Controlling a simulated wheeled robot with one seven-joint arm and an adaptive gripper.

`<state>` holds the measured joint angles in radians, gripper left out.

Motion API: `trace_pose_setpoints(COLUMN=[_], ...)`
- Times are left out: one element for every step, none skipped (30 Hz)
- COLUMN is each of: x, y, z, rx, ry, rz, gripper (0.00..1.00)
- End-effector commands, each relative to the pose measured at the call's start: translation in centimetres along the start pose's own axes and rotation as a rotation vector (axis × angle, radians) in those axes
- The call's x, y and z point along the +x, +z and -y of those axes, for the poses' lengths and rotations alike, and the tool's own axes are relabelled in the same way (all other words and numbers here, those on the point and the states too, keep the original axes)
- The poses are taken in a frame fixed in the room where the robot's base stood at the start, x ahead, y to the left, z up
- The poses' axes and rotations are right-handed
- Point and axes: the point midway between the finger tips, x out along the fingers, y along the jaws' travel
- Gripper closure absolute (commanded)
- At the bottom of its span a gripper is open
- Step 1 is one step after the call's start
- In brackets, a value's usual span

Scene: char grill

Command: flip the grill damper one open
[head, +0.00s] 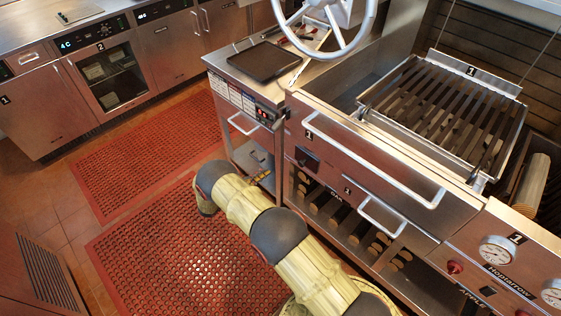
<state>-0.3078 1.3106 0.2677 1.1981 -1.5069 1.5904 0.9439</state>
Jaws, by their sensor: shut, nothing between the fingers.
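The char grill has a slatted grate (447,105) at the upper right, with a tag marked 1 on its back bar. Its steel front panel (370,165) carries a long bar handle (372,160), a small dark fitting (307,158) at the left, and a shorter handle (382,216) lower down. Tags marked 1 sit near these parts. I cannot tell which part is damper one or how it is set. My arm reaches in from the bottom and bends at the centre left, in front of the grill's lower left. My gripper is not visible; the arm's end is hidden.
A steel side cart with a dark tray (263,61) stands left of the grill, below a large spoked wheel (322,28). Gauges (497,254) and a red knob (454,267) are at the lower right. Red perforated mats (140,145) cover open floor at left.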

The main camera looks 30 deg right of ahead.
Motion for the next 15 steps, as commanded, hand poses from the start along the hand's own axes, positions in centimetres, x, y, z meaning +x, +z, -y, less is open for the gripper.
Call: trace_pose_setpoints(x=[0.02,0.0,-0.01,-0.01,-0.02,-0.02,-0.02,-0.03,-0.03,-0.03,-0.03,-0.02,-0.02,-0.02,-0.02], y=[0.04,0.07,0.17,0.24,0.27,0.27,0.27,0.27,0.28,0.28,0.29,0.29,0.3,0.3,0.3], z=[-0.38,-0.67,-0.86,-0.93,-0.98,-1.0,-0.99,-0.99,-0.98,-0.97,-0.96,-0.96,-0.96,-0.95,-0.95], rx=[0.03,0.05,0.073,0.086,0.097,0.106,0.111,0.113,0.115,0.115,0.115,0.114,0.114,0.114,0.113], ry=[0.025,0.036,0.042,0.044,0.046,0.045,0.045,0.045,0.044,0.044,0.044,0.044,0.044,0.043,0.043], rz=[-0.005,-0.005,-0.002,0.001,0.002,0.002,0.002,0.002,0.002,0.002,0.002,0.002,0.002,0.002,0.003], gripper=[1.0,1.0,1.0,1.0,1.0,1.0,1.0,1.0,1.0,1.0,1.0,1.0,1.0,1.0,1.0])
